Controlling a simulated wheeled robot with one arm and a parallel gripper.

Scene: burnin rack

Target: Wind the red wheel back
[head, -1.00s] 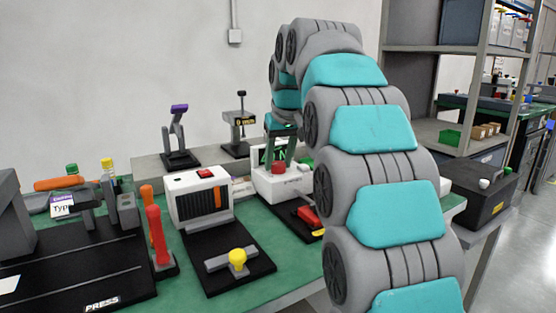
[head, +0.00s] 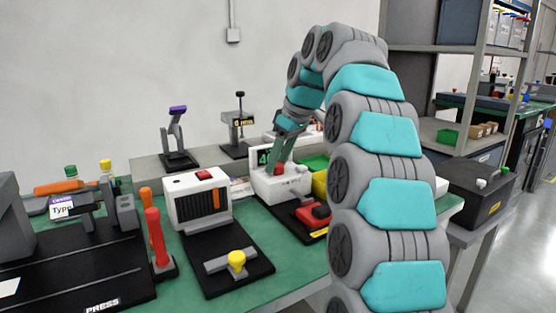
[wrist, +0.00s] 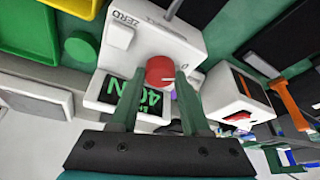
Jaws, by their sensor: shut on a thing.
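The red wheel (head: 277,169) is a small round knob on the front of a white box (head: 268,187) with a green-lit display (head: 264,157). In the wrist view the red wheel (wrist: 160,69) sits between the two green fingers of my gripper (wrist: 160,76), which is shut on it. A white pointer line shows on the wheel's right side. The display (wrist: 138,97) is partly hidden by a finger; its digits appear upside down there. A white button marked ZERO (wrist: 121,36) is beside the wheel.
A white box with orange slots (head: 198,200) and a yellow-knobbed slide (head: 236,260) stand to the left. A red-handled device (head: 315,213) is in front, right of the wheel. Green and yellow bins (wrist: 80,45) lie close by. Red and orange levers (head: 158,240) stand further left.

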